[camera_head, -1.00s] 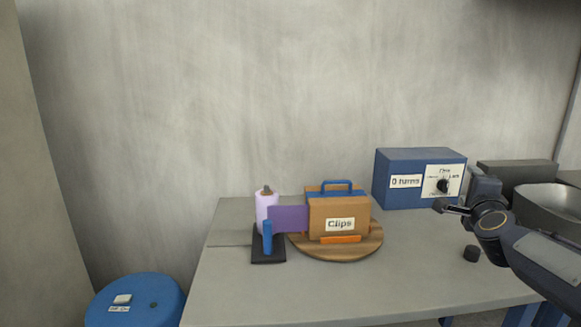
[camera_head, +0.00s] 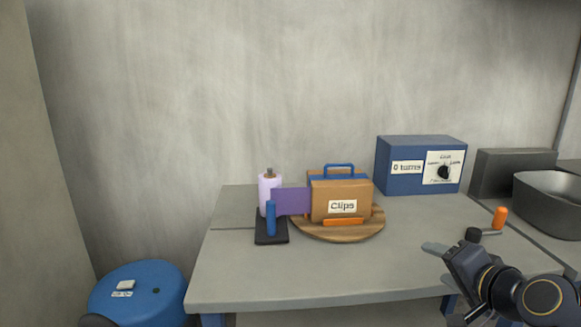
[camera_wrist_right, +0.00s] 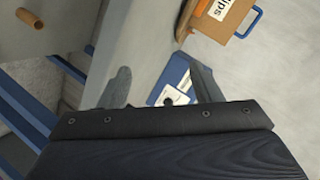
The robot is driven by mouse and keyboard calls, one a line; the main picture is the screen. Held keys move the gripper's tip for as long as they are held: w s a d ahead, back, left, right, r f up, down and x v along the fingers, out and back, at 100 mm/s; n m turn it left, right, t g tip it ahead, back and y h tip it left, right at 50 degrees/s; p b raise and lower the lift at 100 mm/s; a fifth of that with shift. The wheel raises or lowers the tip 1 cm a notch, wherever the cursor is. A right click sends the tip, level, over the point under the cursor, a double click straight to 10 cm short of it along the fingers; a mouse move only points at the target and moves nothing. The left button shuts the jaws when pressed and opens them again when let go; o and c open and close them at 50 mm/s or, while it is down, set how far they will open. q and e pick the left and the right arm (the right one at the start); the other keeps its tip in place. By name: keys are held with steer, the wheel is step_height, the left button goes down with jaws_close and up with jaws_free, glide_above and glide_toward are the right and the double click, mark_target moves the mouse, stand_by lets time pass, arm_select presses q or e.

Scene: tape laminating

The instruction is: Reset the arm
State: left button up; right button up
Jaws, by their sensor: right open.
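My right gripper (camera_head: 437,250) is at the lower right of the head view, in front of the table's right part. In the right wrist view the gripper (camera_wrist_right: 163,88) shows two fingers spread apart with nothing between them. My left gripper is not in view.
The grey table (camera_head: 250,285) has a clear front area. On it are a brown Clips box (camera_head: 325,195) on a round wooden board (camera_head: 300,228), a lilac roll (camera_head: 267,195), a blue box (camera_head: 395,180) and an orange-handled tool (camera_head: 500,217). A grey basin (camera_head: 545,210) is at right; a blue stool (camera_head: 150,300) is lower left.

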steer(key=s+a+f+n+g+y+b, duration=0.1)
steer(key=s+a+f+n+g+b, duration=0.2)
steer(key=s+f, duration=0.75)
steer(key=s+a+f+n+g, duration=0.4)
steer(key=s+f+n, duration=0.1)
steer(key=s+f, duration=0.5)
step_height(320, 180, up, 39)
steer(key=s+p, duration=0.1)
steer(key=p, duration=3.7)
steer(key=shift+s+g, duration=0.3)
steer(key=shift+s, duration=0.1)
steer(key=shift+d, duration=0.1)
